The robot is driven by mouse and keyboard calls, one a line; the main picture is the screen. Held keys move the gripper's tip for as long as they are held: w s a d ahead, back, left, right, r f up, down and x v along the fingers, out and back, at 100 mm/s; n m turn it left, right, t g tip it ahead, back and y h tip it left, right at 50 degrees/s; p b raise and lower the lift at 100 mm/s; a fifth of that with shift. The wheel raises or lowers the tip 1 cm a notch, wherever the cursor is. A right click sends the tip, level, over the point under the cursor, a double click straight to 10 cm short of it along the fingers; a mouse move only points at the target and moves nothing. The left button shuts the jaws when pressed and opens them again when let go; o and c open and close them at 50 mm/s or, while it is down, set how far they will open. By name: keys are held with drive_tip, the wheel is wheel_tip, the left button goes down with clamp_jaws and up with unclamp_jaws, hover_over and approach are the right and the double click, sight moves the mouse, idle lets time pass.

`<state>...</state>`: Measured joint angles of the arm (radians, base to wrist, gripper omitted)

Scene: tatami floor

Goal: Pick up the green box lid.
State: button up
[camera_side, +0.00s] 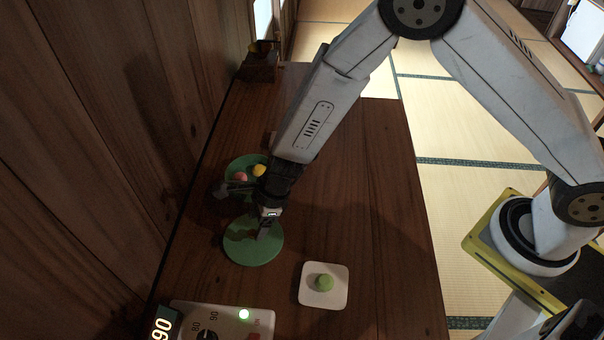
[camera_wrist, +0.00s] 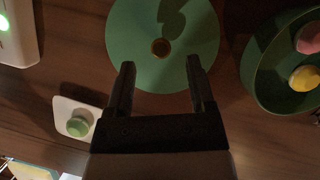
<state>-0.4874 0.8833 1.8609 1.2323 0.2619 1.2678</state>
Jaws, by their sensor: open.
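The green box lid (camera_side: 255,246) is a flat round disc lying on the dark wooden table. In the wrist view the lid (camera_wrist: 195,50) has a small brown knob (camera_wrist: 160,47) at its middle. My gripper (camera_side: 264,232) is over the lid in the side view. In the wrist view my gripper (camera_wrist: 159,75) is open, with its two fingers apart and the knob ahead between their lines; nothing is held. The round green box (camera_wrist: 262,75) stands open beside the lid, with a pink ball (camera_side: 240,177) and a yellow ball (camera_side: 259,170) inside.
A white square dish (camera_side: 309,297) with a green ball (camera_side: 324,283) is on the table near the lid. A white device (camera_side: 225,318) with a lit green lamp stands at the front. A wooden wall (camera_side: 100,120) rises along the left. The table's right side is clear.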

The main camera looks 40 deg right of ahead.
sight(252, 232)
drive_tip(key=shift+x, duration=1.65)
drive_tip(key=shift+w, duration=0.1)
clamp_jaws()
